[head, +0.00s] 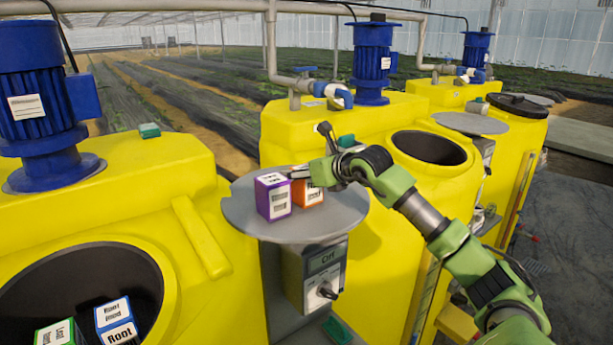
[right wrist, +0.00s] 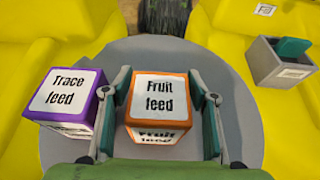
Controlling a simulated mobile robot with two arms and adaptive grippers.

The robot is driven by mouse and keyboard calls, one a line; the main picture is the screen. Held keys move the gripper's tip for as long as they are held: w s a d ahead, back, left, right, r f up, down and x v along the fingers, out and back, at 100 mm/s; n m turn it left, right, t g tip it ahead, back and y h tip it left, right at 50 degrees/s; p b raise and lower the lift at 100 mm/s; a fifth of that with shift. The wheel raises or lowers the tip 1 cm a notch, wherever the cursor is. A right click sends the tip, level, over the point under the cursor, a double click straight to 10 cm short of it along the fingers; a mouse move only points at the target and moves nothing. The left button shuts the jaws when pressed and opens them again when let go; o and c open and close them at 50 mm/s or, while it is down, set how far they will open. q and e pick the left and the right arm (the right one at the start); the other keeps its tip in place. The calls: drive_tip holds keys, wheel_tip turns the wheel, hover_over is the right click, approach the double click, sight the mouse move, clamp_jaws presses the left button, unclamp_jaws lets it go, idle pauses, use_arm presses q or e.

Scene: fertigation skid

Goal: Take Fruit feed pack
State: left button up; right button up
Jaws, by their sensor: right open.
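The orange Fruit feed pack (head: 308,193) stands on a round grey shelf (head: 338,228) between the yellow tanks. In the right wrist view the Fruit feed pack (right wrist: 159,104) sits between the two fingers of my right gripper (right wrist: 162,115). The fingers are open, one on each side, with a gap showing at the right; contact at the left finger is unclear. In the head view my right gripper (head: 320,172) is at the pack and partly covers it. My left gripper is not in view.
A purple Trace feed pack (right wrist: 68,98) stands close to the left finger; it also shows in the head view (head: 273,197). Root (head: 117,325) and green-edged (head: 58,334) packs are in the near tank's opening. A Ctrl box (head: 322,262) hangs below the shelf.

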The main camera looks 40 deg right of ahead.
drive_tip(key=shift+p+x, duration=0.4)
drive_tip(key=shift+x, duration=0.8)
drive_tip(key=c, duration=1.2)
drive_tip(key=shift+r, duration=0.1)
drive_tip(key=shift+r, duration=0.15)
